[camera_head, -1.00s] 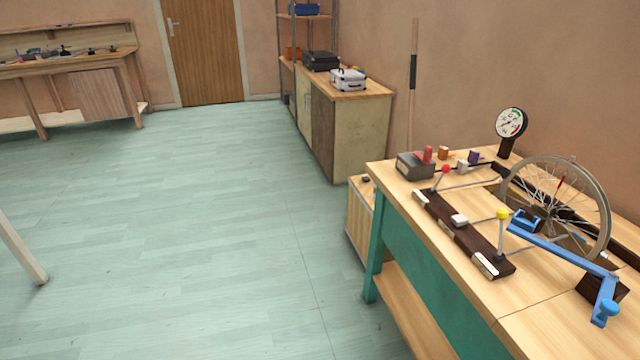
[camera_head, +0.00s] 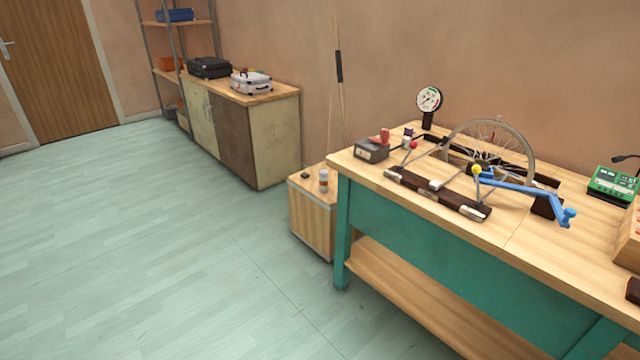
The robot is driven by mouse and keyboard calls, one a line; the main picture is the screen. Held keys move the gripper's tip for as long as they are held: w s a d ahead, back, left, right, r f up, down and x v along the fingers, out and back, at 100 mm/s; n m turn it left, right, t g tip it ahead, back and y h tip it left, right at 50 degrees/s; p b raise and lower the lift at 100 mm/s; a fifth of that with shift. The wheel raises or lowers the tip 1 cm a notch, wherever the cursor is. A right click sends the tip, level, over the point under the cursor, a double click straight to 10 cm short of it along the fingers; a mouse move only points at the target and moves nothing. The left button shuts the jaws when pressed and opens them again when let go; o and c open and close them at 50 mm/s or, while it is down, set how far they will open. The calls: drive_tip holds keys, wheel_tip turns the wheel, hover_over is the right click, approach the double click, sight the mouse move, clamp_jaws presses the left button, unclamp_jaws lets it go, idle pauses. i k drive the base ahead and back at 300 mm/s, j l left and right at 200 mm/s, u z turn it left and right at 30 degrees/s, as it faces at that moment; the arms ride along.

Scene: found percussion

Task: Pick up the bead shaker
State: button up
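I cannot pick out the bead shaker for certain. A small white cylinder with an orange-brown band (camera_head: 323,180) stands on a low wooden box (camera_head: 312,222) left of the workbench; it is too small to tell what it is. A small dark item (camera_head: 305,175) lies beside it on the box. My gripper is not in view.
The teal-framed workbench (camera_head: 420,232) fills the right, bearing a bicycle wheel (camera_head: 533,150), a dial gauge (camera_head: 429,99) and a green device (camera_head: 612,184). A cabinet (camera_head: 275,140) with two cases stands along the wall. The floor (camera_head: 150,250) at left is clear.

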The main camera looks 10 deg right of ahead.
sight(323, 174)
drive_tip(key=i+u, duration=0.15)
drive_tip(key=i, duration=0.4)
drive_tip(key=i+l+u, duration=0.15)
drive_tip(key=i, duration=0.35)
drive_tip(key=i+l+u, duration=0.2)
drive_tip(key=i, duration=0.35)
drive_tip(key=i+l+u, duration=0.15)
drive_tip(key=i, duration=0.35)
drive_tip(key=i+l+u, duration=0.15)
drive_tip(key=i, duration=0.35)
drive_tip(key=i+l+u, duration=0.15)
drive_tip(key=i+l, duration=0.3)
